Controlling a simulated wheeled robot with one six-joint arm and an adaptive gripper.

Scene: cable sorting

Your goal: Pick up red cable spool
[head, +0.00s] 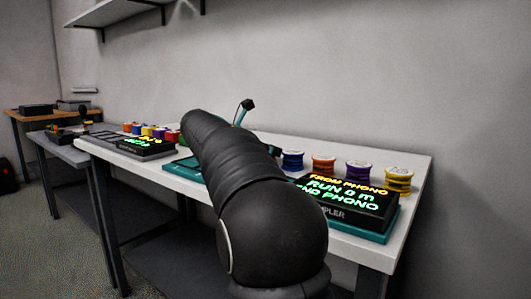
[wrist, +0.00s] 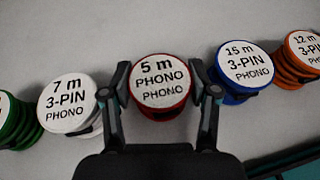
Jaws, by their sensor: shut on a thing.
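The red cable spool (wrist: 163,113) has a white top reading "5 m PHONO PHONO". In the wrist view it stands upright in the row on the table, between the two fingers of my gripper (wrist: 160,88). The gripper is shut on its sides, one finger on the left and one on the right. I cannot tell any gap beneath the spool. In the head view my arm hides this spool and most of the gripper.
A white-topped spool marked "7 m" (wrist: 68,104) stands close on the left, and a blue spool (wrist: 243,72) close on the right. Orange (head: 323,166), purple (head: 358,174) and yellow (head: 398,180) spools continue rightward. A lit display box (head: 350,203) sits in front on the white table (head: 408,205).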

